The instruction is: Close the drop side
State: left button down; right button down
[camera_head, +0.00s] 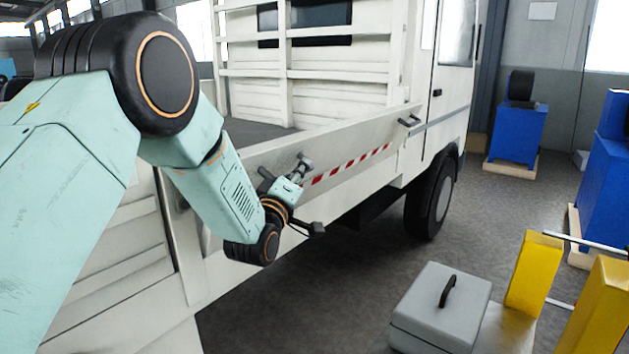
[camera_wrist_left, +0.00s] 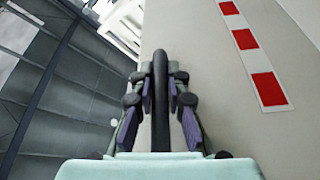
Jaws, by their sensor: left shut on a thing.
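The drop side (camera_head: 345,165) is a long pale panel along the truck bed, with a red-and-white striped strip; it looks raised beside the bed, but I cannot tell whether it is fully upright. It also fills much of the left wrist view (camera_wrist_left: 215,90). My left gripper (camera_head: 300,170) is at its outer face. In the left wrist view, the fingers (camera_wrist_left: 160,95) are shut on a dark bar-like handle (camera_wrist_left: 161,75) running between the pads. A second handle (camera_head: 409,121) sticks out near the panel's right end. My right gripper is not in view.
The truck cab (camera_head: 455,80) stands right of the bed, with a wheel (camera_head: 432,200) below. A grey toolbox (camera_head: 440,305) and yellow posts (camera_head: 535,272) stand at the lower right. The floor between truck and toolbox is clear.

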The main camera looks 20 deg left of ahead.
aim_at(270, 142)
pick_arm(q)
jog(key=a+r+n+p, duration=0.1)
jog(key=a, duration=0.1)
jog(key=w+a+r+n+p, duration=0.1)
jog(key=a+r+n, duration=0.1)
jog(key=w+a+r+n+g+y+p, duration=0.1)
jog(key=a+r, duration=0.1)
jog(key=a, duration=0.1)
jog(key=shift+w+r, duration=0.1)
jog(key=shift+w, duration=0.15)
jog(key=shift+w+a+r+n+p, duration=0.15)
jog(key=shift+w+a+n+p, duration=0.15)
jog(key=shift+a+n, duration=0.3)
jog(key=shift+g, duration=0.3)
jog(key=shift+r, duration=0.1)
jog(key=c, duration=1.7)
grip_release()
jog(key=o, duration=0.3)
jog(key=shift+a+f, duration=0.15)
jog(key=shift+f, duration=0.05)
jog(key=shift+o, duration=0.3)
jog(key=shift+s+d, duration=0.15)
jog(key=shift+d, duration=0.05)
